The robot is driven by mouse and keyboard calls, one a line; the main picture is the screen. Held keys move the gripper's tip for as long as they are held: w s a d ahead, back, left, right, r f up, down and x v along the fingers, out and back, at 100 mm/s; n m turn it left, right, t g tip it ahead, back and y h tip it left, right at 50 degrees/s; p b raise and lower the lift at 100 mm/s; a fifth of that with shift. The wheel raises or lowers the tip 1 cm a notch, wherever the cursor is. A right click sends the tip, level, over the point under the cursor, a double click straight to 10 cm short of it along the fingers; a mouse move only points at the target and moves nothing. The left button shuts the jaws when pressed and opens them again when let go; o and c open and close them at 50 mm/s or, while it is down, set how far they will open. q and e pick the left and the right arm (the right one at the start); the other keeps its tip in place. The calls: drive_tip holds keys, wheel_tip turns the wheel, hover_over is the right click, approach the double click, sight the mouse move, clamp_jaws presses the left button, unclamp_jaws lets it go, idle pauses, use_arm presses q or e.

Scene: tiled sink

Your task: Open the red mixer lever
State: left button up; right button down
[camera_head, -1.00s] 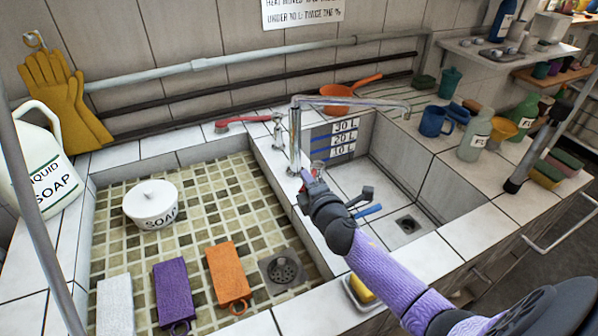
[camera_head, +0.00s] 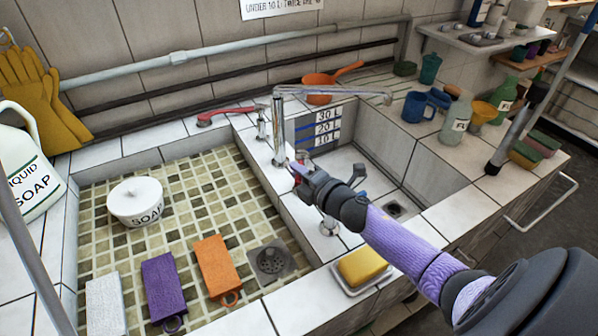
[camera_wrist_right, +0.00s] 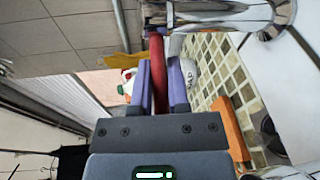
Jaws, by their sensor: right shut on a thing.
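A red lever (camera_wrist_right: 158,75) lies between the purple fingers of my right gripper in the right wrist view, and the fingers are shut on it. In the head view, my right gripper (camera_head: 299,174) is at the rim between the two basins, just right of the base of the tall chrome faucet (camera_head: 279,130). Only a little red shows at its fingertips there, and the gripper hides the rest of the lever. A chrome fitting (camera_head: 330,225) stands under the gripper. My left gripper is not in view.
The faucet spout (camera_head: 345,93) reaches right over the deeper basin. A yellow sponge (camera_head: 362,266) sits in a dish below my forearm. A blue mug (camera_head: 415,107) stands at right.

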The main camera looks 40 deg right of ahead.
drive_tip(key=c, duration=0.6)
unclamp_jaws()
drive_tip(key=s, duration=0.3)
drive_tip(key=s+r+p, duration=0.1)
drive_tip(key=s, duration=0.2)
drive_tip(key=s+p, duration=0.1)
drive_tip(key=s, duration=0.2)
drive_tip(key=shift+s+d+r, duration=0.15)
drive_tip(key=shift+s+d, duration=0.1)
drive_tip(key=shift+s, duration=0.15)
